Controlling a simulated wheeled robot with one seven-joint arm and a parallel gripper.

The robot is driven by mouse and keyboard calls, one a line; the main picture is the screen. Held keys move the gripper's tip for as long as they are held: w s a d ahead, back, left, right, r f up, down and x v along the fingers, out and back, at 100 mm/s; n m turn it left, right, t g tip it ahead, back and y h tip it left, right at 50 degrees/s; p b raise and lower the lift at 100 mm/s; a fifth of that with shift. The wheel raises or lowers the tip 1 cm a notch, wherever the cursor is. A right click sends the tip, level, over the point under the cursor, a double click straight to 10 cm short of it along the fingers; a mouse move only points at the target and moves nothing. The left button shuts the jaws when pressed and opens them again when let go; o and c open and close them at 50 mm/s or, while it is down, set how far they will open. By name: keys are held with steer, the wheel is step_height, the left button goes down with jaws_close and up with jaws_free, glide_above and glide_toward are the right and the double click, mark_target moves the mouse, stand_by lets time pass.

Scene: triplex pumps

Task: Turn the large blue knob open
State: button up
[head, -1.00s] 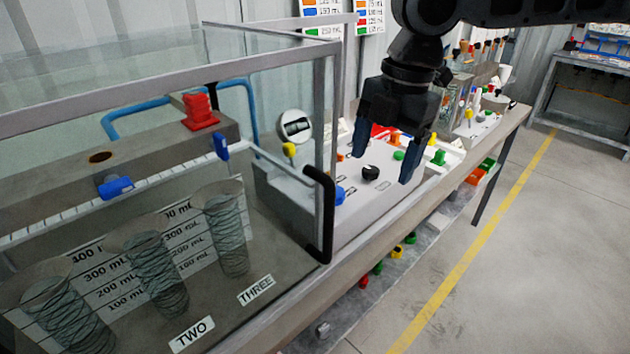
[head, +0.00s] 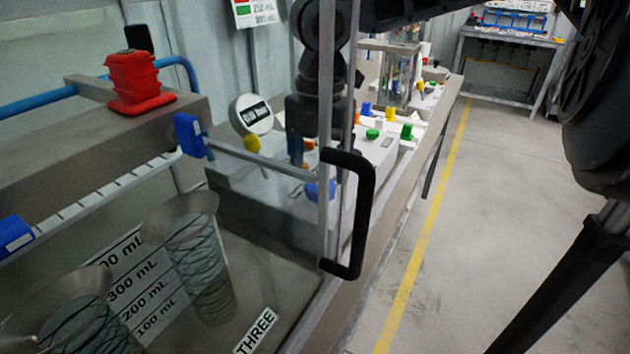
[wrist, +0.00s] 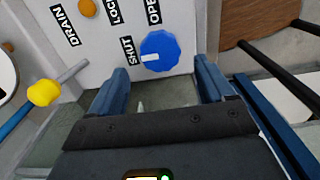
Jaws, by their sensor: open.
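The large blue knob (wrist: 160,50) is near the top middle of the wrist view, on a pale panel (wrist: 110,45) with SHUT and OPEN labels. Its white mark points left, toward the SHUT label (wrist: 127,50). In the head view the blue knob (head: 318,190) is partly hidden behind the glass case's frame and black handle. My gripper (wrist: 161,72) is open, with its blue fingers left and right of the knob's lower edge and apart from it. In the head view my gripper (head: 296,150) hangs just left of and above the knob, partly covered by the frame post.
A glass case (head: 325,120) with a black handle (head: 366,215) stands in front of the panel in the head view. A yellow knob (wrist: 43,92) is at left in the wrist view. Open floor (head: 480,200) lies right of the bench.

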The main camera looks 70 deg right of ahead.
steer(key=shift+f, duration=2.1)
steer(key=c, duration=1)
steer(key=shift+c, duration=0.2)
